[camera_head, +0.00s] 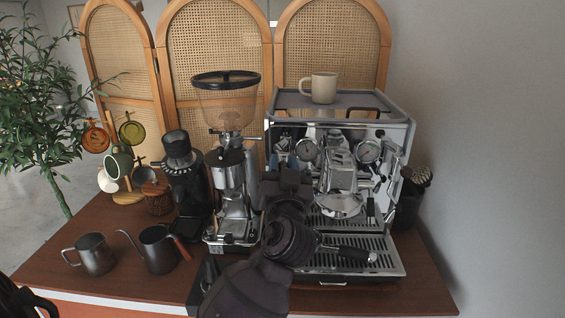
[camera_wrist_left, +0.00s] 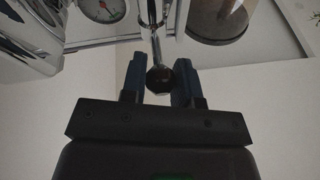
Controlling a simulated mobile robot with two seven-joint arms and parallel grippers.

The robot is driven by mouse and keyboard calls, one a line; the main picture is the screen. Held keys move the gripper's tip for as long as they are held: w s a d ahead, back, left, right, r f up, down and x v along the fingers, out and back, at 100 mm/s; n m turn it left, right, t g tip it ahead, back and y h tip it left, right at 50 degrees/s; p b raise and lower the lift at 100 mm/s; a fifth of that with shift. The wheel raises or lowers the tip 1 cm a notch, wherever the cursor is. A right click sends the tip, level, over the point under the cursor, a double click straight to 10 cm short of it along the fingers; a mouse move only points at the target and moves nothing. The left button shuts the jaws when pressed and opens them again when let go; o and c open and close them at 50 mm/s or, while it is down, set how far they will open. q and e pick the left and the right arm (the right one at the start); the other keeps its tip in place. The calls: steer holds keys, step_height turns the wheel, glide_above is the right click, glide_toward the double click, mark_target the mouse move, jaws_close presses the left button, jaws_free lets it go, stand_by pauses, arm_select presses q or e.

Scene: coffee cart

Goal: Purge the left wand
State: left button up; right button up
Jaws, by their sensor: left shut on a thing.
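The silver espresso machine (camera_head: 395,140) stands on the right of the wooden cart, with two round gauges on its front. My left gripper (camera_head: 286,162) is at the machine's upper left front. In the left wrist view my left gripper (camera_wrist_left: 159,82) is shut on a dark round knob (camera_wrist_left: 160,78) at the end of a thin metal rod (camera_wrist_left: 156,40). In the head view my arm hides the knob and the machine's left front. The left wand cannot be made out behind my arm. My right gripper is not in view.
A grinder with a clear hopper (camera_head: 226,105) stands just left of the machine, close to my arm. A black grinder (camera_head: 180,165), a gooseneck kettle (camera_head: 158,250) and a steel pitcher (camera_head: 94,254) are further left. A cream mug (camera_head: 322,88) sits on the machine's top. A portafilter handle (camera_head: 345,253) lies over the drip tray (camera_head: 385,262).

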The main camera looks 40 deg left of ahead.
mark_target(283, 161)
arm_select(q)
steer(key=r+g+h+p, duration=0.1)
steer(key=p, duration=0.1)
steer(key=shift+r+g+p, duration=0.1)
steer(key=shift+g+p, duration=0.3)
steer(key=shift+w+a+r+m+g+h, duration=0.1)
steer(key=shift+w+r+m+g+h, duration=0.15)
steer(key=shift+g+h, duration=0.4)
steer(key=shift+w+a+r+m+g+h, duration=0.15)
steer(key=shift+r+g+h, duration=0.1)
steer(key=shift+g+h, duration=0.35)
steer(key=o, duration=0.9)
step_height(283, 161, up, 20)
stand_by(1.6)
